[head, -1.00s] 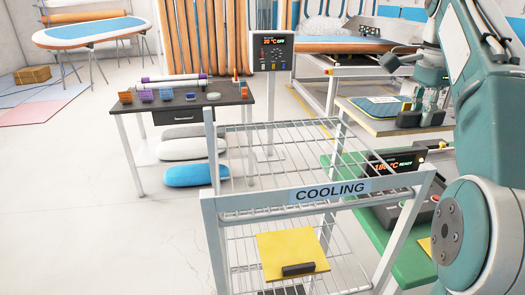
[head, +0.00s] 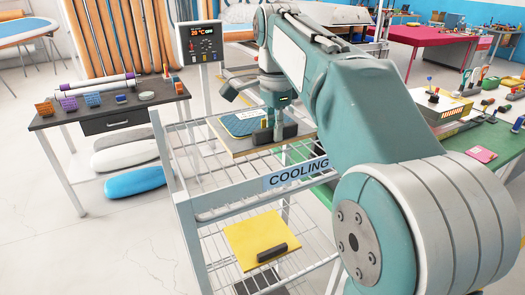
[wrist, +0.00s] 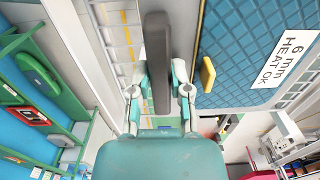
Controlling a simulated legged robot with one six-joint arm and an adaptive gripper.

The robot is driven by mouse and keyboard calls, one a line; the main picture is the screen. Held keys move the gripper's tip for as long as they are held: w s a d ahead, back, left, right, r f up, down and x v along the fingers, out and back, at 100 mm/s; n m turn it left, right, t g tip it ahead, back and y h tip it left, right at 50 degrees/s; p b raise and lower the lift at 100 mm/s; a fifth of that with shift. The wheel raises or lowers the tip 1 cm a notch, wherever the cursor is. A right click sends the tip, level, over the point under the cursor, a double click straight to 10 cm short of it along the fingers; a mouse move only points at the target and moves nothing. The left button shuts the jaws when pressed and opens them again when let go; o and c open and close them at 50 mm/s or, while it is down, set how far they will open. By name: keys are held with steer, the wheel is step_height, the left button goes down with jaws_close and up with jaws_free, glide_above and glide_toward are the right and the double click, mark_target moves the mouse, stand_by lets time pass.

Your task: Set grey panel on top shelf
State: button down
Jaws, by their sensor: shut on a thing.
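My gripper (head: 272,134) is shut on this handle. In the head view the panel lies roughly level over the wire top shelf (head: 200,205) of the COOLING rack. I cannot tell if it touches the wires. My arm hides part of the rack's right side.
A yellow panel (head: 255,236) with a dark handle lies on a lower shelf. The rack's front rail carries the COOLING sign (head: 298,173). A dark table (head: 100,112) with small items stands left. A control post (head: 200,45) stands behind. A green bench (head: 475,145) is at right.

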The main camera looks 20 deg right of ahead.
mark_target(261, 148)
steer(key=a+f, duration=0.2)
steer(key=f, duration=0.1)
steer(key=a+f, duration=0.1)
steer(key=f, duration=0.1)
steer(key=shift+f, duration=0.1)
steer(key=shift+d, duration=0.2)
steer(key=c, duration=0.6)
jaws_free()
steer(key=shift+d, duration=0.25)
steer(key=shift+a, duration=0.2)
steer(key=shift+a+r, duration=0.15)
steer(key=shift+r, duration=0.25)
step_height(261, 148, up, 11)
steer(key=shift+r, duration=0.1)
